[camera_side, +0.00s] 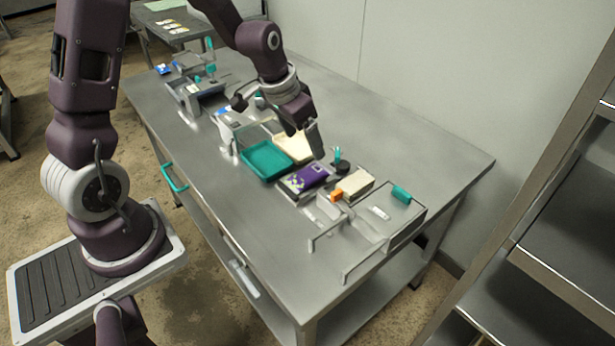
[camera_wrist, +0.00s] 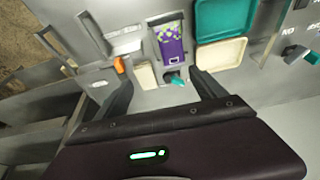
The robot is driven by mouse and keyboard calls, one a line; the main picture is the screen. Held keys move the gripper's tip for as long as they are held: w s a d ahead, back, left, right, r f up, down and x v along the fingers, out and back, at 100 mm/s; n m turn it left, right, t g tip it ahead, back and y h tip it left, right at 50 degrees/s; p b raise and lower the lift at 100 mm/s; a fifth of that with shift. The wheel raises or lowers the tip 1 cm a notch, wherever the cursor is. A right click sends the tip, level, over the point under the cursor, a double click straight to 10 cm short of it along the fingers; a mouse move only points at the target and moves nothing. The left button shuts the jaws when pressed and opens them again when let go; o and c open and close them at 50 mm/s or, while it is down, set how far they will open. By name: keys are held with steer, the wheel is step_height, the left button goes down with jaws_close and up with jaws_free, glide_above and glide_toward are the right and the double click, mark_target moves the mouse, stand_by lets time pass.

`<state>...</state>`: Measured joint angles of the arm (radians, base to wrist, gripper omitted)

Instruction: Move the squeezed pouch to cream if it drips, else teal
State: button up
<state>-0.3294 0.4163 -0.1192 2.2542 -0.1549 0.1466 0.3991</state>
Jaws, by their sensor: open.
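A purple pouch with a yellow-green pattern (camera_side: 304,179) lies flat in a grey holder on the steel table. It also shows in the wrist view (camera_wrist: 172,45). No drip can be made out on it at this size. The teal tray (camera_side: 262,169) and the cream tray (camera_side: 296,151) lie side by side beyond the pouch. In the wrist view the teal tray (camera_wrist: 225,12) is above the cream tray (camera_wrist: 221,55). Both look empty. My gripper (camera_wrist: 161,92) is open and empty, above the table near the cream tray and the pouch, touching neither.
A teal handle on a black base (camera_side: 340,163) stands close by the pouch. A cream block (camera_side: 356,183) with an orange piece (camera_side: 337,195) sits beside it. The table's right back side is clear.

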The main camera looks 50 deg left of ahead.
steer(key=a+x, duration=0.1)
steer(key=x, duration=0.4)
steer(key=a+x, duration=0.1)
steer(key=x, duration=0.4)
steer(key=s+a+x, duration=0.1)
steer(key=x, duration=0.4)
steer(key=shift+a+f, duration=0.2)
steer(key=shift+f, duration=0.05)
steer(key=c, duration=1.7)
step_height(320, 180, up, 9)
steer(key=s+d+r, duration=0.5)
steer(key=s+d, duration=0.1)
steer(key=s, duration=0.2)
glide_above(307, 174)
step_height(307, 174, down, 4)
